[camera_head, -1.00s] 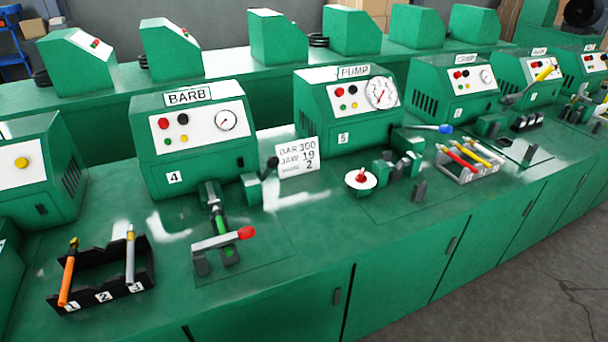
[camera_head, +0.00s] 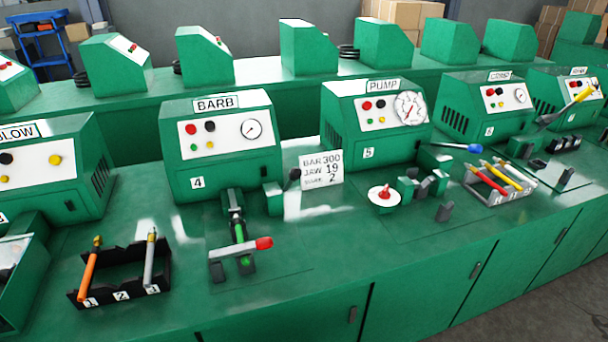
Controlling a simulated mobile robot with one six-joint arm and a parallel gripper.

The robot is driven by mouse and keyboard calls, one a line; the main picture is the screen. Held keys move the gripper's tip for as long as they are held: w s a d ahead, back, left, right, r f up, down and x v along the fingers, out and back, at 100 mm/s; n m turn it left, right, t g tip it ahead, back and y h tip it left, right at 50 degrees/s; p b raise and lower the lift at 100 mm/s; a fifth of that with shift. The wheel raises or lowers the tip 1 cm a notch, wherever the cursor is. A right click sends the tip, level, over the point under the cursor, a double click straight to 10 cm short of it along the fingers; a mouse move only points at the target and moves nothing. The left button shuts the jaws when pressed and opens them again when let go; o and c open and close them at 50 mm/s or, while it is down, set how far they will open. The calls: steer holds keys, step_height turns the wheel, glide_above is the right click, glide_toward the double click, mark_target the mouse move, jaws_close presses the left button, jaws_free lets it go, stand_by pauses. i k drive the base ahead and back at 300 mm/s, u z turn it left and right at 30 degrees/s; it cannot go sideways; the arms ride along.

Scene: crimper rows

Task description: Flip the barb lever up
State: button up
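The green BARB machine (camera_head: 217,135) stands left of centre, with a gauge, red and black buttons and a "4" label. In front of it is a narrow fixture (camera_head: 238,222) with a green strip. A flat grey lever with a red tip (camera_head: 262,243) lies nearly level across the fixture's front. To the right of the fixture a green block (camera_head: 272,199) carries a short arm with a black knob (camera_head: 294,175). I cannot tell which of these is the barb lever. My gripper is not in view.
A black rack (camera_head: 122,292) holds an orange-handled and a grey-handled tool at left. A sign (camera_head: 321,169) reads BAR 300, JAW 19. The PUMP machine (camera_head: 375,125) and a red-knobbed white dial (camera_head: 385,197) stand right. Bare bench top lies around the fixture.

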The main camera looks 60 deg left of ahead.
mark_target(295, 174)
steer(key=z, duration=0.25)
steer(key=k, duration=1.55)
steer(key=u, duration=1.75)
steer(key=i, duration=0.6)
